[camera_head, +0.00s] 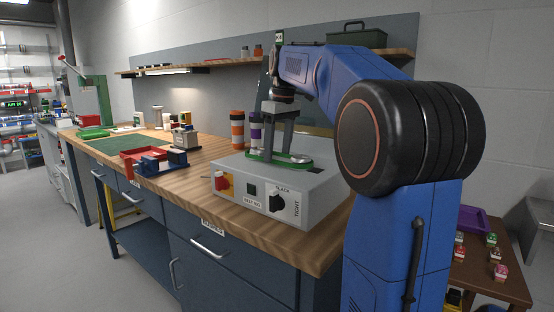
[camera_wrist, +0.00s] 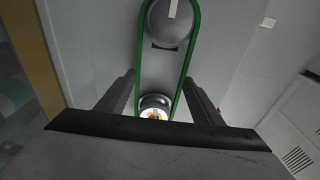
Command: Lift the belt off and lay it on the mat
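The green belt (camera_head: 258,156) is looped on top of a grey machine box (camera_head: 240,206). In the wrist view the belt (camera_wrist: 139,55) runs around a large grey pulley (camera_wrist: 170,25) and a smaller pulley (camera_wrist: 154,103). My gripper (camera_head: 275,150) points down over the belt. In the wrist view its fingers (camera_wrist: 158,88) are spread, one on each side of the belt near the small pulley, and a gap shows on both sides.
The box front has a red switch (camera_head: 222,180) and a black knob (camera_head: 277,202) marked SLACK and TIGHT. Orange-banded (camera_head: 237,130) and purple-banded (camera_head: 255,131) bottles stand behind the box. A red tray (camera_head: 146,155) and blue fixture (camera_head: 150,165) lie left. Bare wood (camera_head: 190,190) lies between.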

